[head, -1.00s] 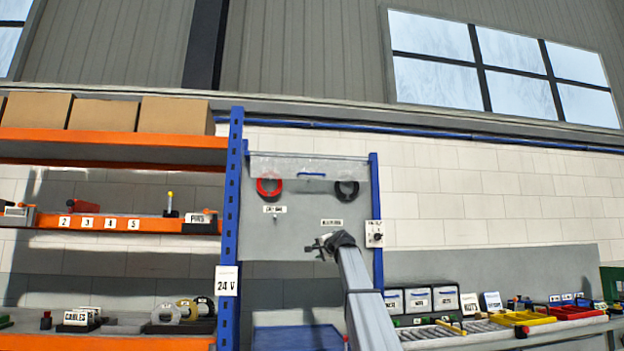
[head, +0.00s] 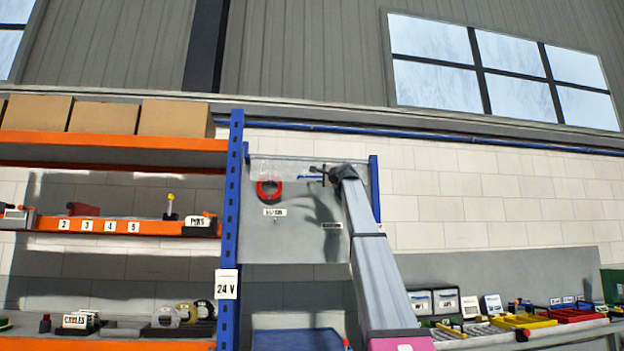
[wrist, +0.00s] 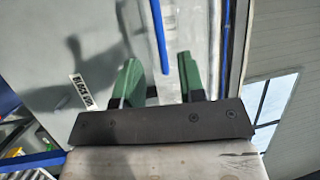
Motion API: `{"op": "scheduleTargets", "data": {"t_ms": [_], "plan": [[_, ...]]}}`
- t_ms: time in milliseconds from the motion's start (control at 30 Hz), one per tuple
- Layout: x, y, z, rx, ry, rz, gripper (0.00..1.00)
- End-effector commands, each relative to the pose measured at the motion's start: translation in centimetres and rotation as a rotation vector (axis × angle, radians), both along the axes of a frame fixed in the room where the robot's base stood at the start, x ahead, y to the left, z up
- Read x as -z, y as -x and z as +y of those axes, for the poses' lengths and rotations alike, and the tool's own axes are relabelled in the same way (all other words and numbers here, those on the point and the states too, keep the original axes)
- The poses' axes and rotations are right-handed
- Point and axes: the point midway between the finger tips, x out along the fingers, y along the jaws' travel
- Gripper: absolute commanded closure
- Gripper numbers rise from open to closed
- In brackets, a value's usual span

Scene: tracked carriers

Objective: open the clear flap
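The clear flap (head: 283,167) hangs closed across the top of the grey panel between the blue posts. Its blue handle (head: 310,178) is a short horizontal bar. My gripper (head: 318,173) is at the right part of this handle in the head view. In the wrist view the green fingers of my gripper (wrist: 162,82) are apart, and the handle (wrist: 158,38) shows as a blue bar in the gap between them, reaching ahead. Whether a finger touches the bar cannot be told. The flap is see-through and its edges are faint in the wrist view.
A red coil (head: 269,190) hangs behind the flap at left. The black coil at right is hidden by my arm. A blue post (head: 375,190) stands close to the right of my gripper, and a blue rack post (head: 232,200) at left.

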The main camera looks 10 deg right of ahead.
Motion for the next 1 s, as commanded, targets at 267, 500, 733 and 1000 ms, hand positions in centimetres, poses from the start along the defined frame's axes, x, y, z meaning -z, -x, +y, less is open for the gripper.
{"op": "scheduleTargets", "data": {"t_ms": [267,500,733,1000], "plan": [[-1.0,-4.8,1.9,-0.001,0.001,0.001,0.63],[-1.5,-7.3,3.0,-0.001,0.001,0.001,0.63],[-1.4,-7.6,3.2,0.000,0.001,0.001,0.63],[-1.4,-7.6,3.2,0.000,0.001,0.001,1.00]]}}
